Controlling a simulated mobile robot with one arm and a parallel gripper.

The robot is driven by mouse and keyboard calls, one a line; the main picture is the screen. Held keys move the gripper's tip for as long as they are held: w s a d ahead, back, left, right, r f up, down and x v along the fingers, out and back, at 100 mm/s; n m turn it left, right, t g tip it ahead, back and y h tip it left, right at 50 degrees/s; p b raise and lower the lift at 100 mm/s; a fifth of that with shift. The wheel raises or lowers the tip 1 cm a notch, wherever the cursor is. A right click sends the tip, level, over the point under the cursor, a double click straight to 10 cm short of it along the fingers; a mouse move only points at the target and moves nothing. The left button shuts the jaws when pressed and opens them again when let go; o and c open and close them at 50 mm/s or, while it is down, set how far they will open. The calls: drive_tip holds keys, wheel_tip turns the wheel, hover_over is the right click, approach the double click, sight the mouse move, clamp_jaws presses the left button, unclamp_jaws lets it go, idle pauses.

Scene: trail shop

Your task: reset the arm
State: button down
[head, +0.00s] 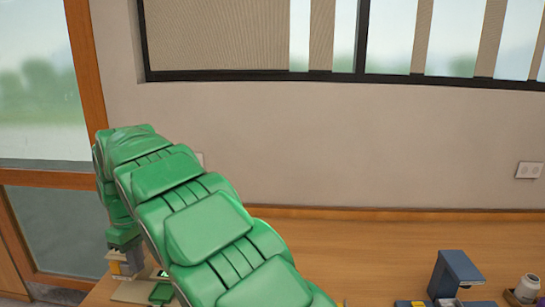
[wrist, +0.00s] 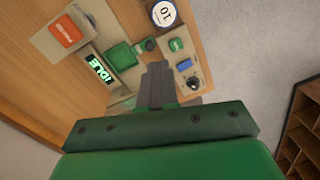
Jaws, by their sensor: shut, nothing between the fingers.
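My green arm (head: 195,215) rises from the bottom middle of the head view, reaches up to the left and bends down over the left end of a wooden counter (head: 370,245). My gripper (wrist: 159,68) shows in the wrist view as two grey fingers pressed together, with nothing between them. It points at a group of small devices on the counter. Whether the fingertips touch any of them I cannot tell. In the head view the gripper is not clear among the devices below the arm's bent end.
In the wrist view a beige panel with knobs (wrist: 193,84), a green block (wrist: 121,57), a display reading IDLE (wrist: 100,70) and an orange-topped box (wrist: 65,31) surround the fingers. A blue stand (head: 455,272) and a small jar (head: 527,288) are at right.

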drive_tip(key=s+d+r+m, duration=0.1)
drive_tip(key=d+r+m, duration=0.15)
drive_tip(key=d, duration=0.85)
drive_tip(key=s+d+r+m, duration=0.1)
drive_tip(key=d+r+m, duration=0.15)
drive_tip(key=d, duration=0.85)
drive_tip(key=s+d+r+m, duration=0.1)
drive_tip(key=d+m, duration=0.2)
drive_tip(key=d, duration=0.8)
drive_tip(key=s+d+f+m, duration=0.1)
drive_tip(key=s+d+m, duration=0.3)
drive_tip(key=s+d, duration=0.8)
drive_tip(key=s+d+f+m, duration=0.1)
drive_tip(key=s+d+f, duration=0.1)
drive_tip(key=s, duration=0.4)
drive_tip(key=s+d+f+m, duration=0.2)
drive_tip(key=s+d+f, duration=0.1)
drive_tip(key=s+d, duration=0.2)
drive_tip(key=s, duration=0.2)
drive_tip(key=shift+s+d+g, duration=0.15)
drive_tip(key=shift+s+g, duration=0.15)
drive_tip(key=shift+g, duration=0.1)
drive_tip(key=shift+f, duration=0.1)
